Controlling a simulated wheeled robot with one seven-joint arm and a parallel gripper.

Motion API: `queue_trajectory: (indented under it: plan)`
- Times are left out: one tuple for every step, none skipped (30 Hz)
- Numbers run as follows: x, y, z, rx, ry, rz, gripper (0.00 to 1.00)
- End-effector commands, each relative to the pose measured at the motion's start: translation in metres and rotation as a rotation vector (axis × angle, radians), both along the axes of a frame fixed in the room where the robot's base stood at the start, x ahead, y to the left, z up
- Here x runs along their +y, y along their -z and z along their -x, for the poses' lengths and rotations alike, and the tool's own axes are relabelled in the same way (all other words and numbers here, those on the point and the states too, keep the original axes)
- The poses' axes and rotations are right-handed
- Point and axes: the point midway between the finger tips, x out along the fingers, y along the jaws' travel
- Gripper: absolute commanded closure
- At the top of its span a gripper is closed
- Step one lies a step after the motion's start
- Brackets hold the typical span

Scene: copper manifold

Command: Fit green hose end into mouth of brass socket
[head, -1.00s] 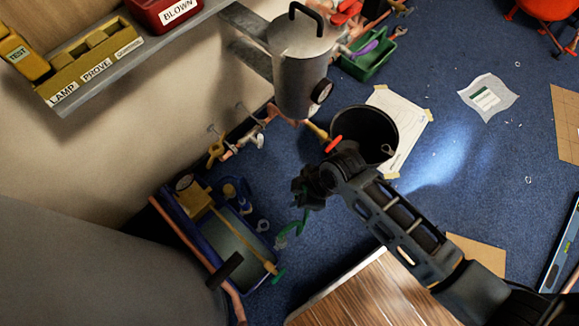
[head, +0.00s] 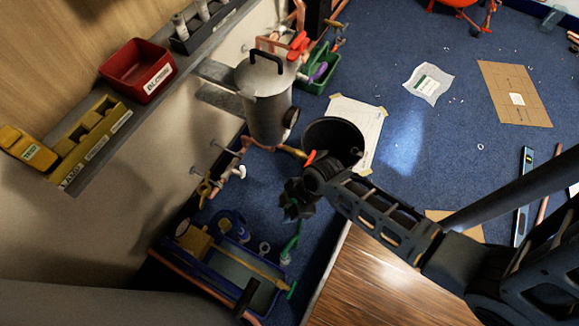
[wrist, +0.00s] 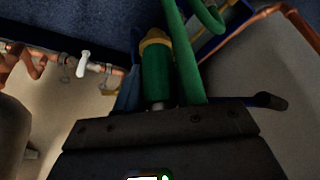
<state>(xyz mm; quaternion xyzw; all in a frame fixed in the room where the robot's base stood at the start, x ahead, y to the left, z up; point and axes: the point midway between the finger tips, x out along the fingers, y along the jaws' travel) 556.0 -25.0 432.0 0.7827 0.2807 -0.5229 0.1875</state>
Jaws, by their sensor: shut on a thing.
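My gripper (head: 297,200) hangs over the blue floor, between the wall pipes and the black bucket. In the wrist view its dark jaws (wrist: 160,122) are shut; the grip itself is mostly hidden. A green hose end (wrist: 157,80) with a brass-coloured collar (wrist: 155,38) stands out just beyond the jaws. The green hose (wrist: 187,55) runs up beside it and loops. In the head view the hose (head: 291,245) hangs below my gripper beside the blue tub. A brass fitting (head: 291,150), possibly the socket, sits on the pipework left of the bucket, apart from my gripper; its mouth is not clear.
The black bucket (head: 333,138) stands just beyond my gripper. A grey metal canister (head: 265,105) and copper pipes (head: 222,170) line the wall. The blue tub (head: 225,262) is below left, a wooden surface (head: 385,285) below right.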

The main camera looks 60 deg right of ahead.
Motion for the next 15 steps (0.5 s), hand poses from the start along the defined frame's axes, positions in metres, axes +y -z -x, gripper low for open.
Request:
queue_trajectory:
  plan:
    - [0.0, 0.001, -0.006, -0.003, -0.01, 0.001, 0.98]
    - [0.001, 0.001, -0.009, -0.003, -0.016, 0.001, 0.98]
    - [0.001, 0.001, -0.012, -0.003, -0.025, 0.0, 0.98]
    - [0.002, 0.001, -0.015, -0.002, -0.032, 0.0, 0.98]
    - [0.002, 0.001, -0.018, -0.003, -0.038, 0.001, 0.98]
    - [0.002, 0.001, -0.022, -0.003, -0.048, 0.001, 0.98]
    - [0.003, 0.001, -0.024, -0.003, -0.054, 0.0, 0.98]
    - [0.003, 0.001, -0.027, -0.002, -0.061, 0.0, 0.98]
    - [0.004, 0.001, -0.03, -0.003, -0.071, 0.0, 0.98]
    - [0.004, 0.001, -0.033, -0.003, -0.077, 0.001, 0.98]
    - [0.005, 0.001, -0.036, -0.003, -0.084, 0.0, 0.98]
    - [0.005, 0.001, -0.039, -0.002, -0.092, 0.001, 0.98]
    - [0.006, 0.001, -0.042, -0.002, -0.099, 0.001, 0.98]
    - [0.006, 0.002, -0.045, -0.002, -0.105, 0.001, 0.98]
    - [0.007, 0.002, -0.048, -0.002, -0.115, 0.001, 0.98]
